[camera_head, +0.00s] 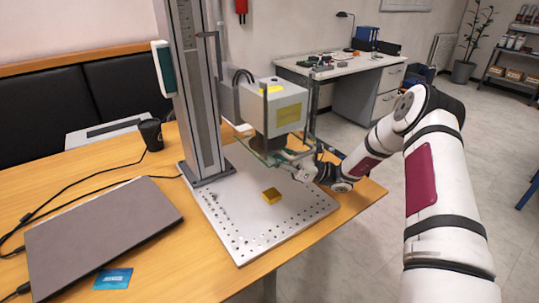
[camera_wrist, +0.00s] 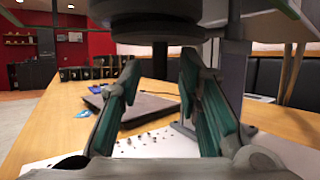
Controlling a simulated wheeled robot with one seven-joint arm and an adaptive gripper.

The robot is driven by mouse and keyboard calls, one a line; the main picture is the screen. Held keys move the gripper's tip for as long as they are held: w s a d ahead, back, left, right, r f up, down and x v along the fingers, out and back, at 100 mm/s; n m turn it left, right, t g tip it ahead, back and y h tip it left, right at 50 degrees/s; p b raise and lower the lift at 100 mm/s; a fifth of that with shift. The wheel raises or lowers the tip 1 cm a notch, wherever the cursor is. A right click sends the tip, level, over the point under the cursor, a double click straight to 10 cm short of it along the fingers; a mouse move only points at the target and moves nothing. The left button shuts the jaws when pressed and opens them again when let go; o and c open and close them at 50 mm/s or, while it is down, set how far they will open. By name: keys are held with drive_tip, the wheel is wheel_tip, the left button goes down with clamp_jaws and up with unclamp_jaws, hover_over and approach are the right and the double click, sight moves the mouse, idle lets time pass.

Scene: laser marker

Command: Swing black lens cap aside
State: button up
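The laser marker's head (camera_head: 285,108) is a white box on a tall column above a perforated metal plate (camera_head: 232,225). In the wrist view a large dark round lens housing (camera_wrist: 158,18) fills the top. I cannot tell the black lens cap apart from it. My gripper (camera_head: 272,156) is just under the marker head, coming in from the right. In the wrist view my gripper (camera_wrist: 160,72) has its two green-padded fingers apart, below the dark housing. A narrow dark upright shape (camera_wrist: 160,61) shows between the fingertips; I cannot tell whether it is near or touched.
A closed laptop (camera_head: 100,235), a blue card (camera_head: 113,279) and a black cup (camera_head: 151,134) are on the wooden table to the left. The marker's column (camera_head: 194,90) stands close left of my gripper.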

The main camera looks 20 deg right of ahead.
drive_tip(key=shift+c, duration=0.5)
clamp_jaws()
drive_tip(key=shift+a+t, duration=0.1)
drive_tip(key=shift+t, duration=0.3)
drive_tip(key=m+t+p, duration=0.1)
drive_tip(key=m+t+h+p, duration=0.1)
drive_tip(key=t+h+p, duration=0.1)
drive_tip(key=t, duration=0.1)
drive_tip(key=shift+w+a+r+m, duration=0.1)
drive_tip(key=shift+w+a+m, duration=0.2)
drive_tip(key=shift+a+m, duration=0.1)
drive_tip(key=shift+w+a+m+t+h+p, duration=0.1)
drive_tip(key=shift+w+m+t+h+p, duration=0.8)
drive_tip(key=shift+m+t+h+p, duration=1.6)
drive_tip(key=shift+w+a+m+t+h+p, duration=0.1)
drive_tip(key=shift+w+m+t+h+p, duration=1.05)
drive_tip(key=shift+h, duration=2.55)
drive_tip(key=shift+w+m+t+h+p, duration=0.6)
drive_tip(key=shift+m+t+h+p, duration=1.3)
drive_tip(key=shift+h, duration=1.2)
drive_tip(key=shift+t, duration=0.25)
